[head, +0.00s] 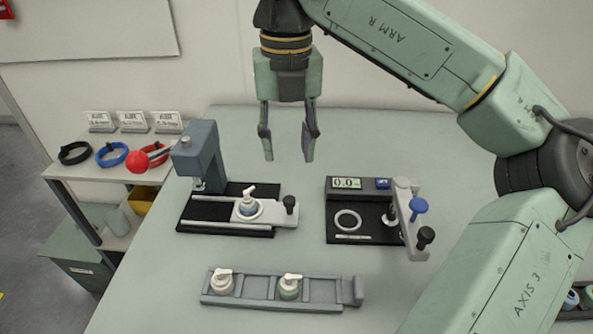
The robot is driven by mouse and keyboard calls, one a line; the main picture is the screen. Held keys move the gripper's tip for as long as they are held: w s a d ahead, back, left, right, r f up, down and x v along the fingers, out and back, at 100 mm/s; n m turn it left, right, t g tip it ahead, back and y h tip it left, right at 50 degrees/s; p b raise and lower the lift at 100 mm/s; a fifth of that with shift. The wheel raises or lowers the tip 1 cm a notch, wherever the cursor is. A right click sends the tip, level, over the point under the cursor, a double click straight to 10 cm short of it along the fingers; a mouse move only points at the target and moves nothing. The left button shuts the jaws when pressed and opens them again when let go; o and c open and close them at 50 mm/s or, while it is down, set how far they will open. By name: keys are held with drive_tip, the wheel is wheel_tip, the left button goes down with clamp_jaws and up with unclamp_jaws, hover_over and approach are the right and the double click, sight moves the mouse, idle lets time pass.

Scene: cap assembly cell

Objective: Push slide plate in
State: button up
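The slide plate (225,212) is a light grey plate on a black base (190,220), below and in front of the blue-grey press (203,155). Its right end sticks out past the base to the right and carries a black knob (290,204). My gripper (288,155) hangs in the air above and behind the plate, fingers pointing down. Its fingers are apart with nothing between them. It touches neither plate nor knob.
A tester with a display (347,184), a ring and blue and black knobs stands to the right. A grey rail (262,306) in front holds two capped bottles. A red ball lever (137,161) sticks out left of the press. The table between the devices is clear.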

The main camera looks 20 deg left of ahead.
sight(289, 199)
wheel_tip(289, 199, down, 10)
drive_tip(key=shift+s+f+p, duration=0.15)
drive_tip(key=shift+f+p, duration=0.1)
drive_tip(key=shift+p, duration=0.7)
drive_tip(key=shift+c, duration=0.3)
clamp_jaws()
